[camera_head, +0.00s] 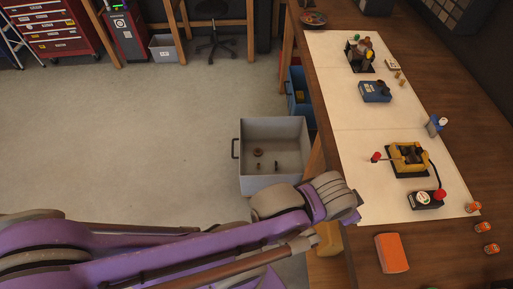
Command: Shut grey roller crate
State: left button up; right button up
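The grey roller crate (246,173) stands on the floor against the left side of the workbench. Its top is open, and a few small dark parts (258,153) lie on its bottom. A dark handle (235,148) is on its left wall. My purple and grey arm crosses the lower part of the view from the left and covers the area just below the crate's near edge. I see no fingertips of either gripper.
A blue crate (292,101) stands behind the grey one beside the workbench (450,90). The bench holds tools, small models and an orange block (391,253). The floor (130,140) left of the grey crate is clear.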

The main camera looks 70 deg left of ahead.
aim_at(285, 140)
jog(key=k+j, duration=0.15)
jog(key=k, duration=0.25)
jog(key=k+j, duration=0.15)
jog(key=k, duration=0.25)
jog(key=k+u, duration=0.15)
jog(key=u, duration=0.2)
jog(key=k+j+u, duration=0.1)
jog(key=u, duration=0.3)
jog(key=k+j+u, duration=0.1)
jog(key=u, duration=0.25)
jog(key=j+u, duration=0.1)
jog(key=u, duration=0.65)
jog(key=i+j, duration=0.25)
jog(key=i, duration=0.3)
jog(key=i+j+z, duration=0.1)
jog(key=i+j, duration=0.15)
jog(key=i, duration=0.3)
jog(key=i+j, duration=0.3)
jog(key=i, duration=0.25)
jog(key=z, duration=0.05)
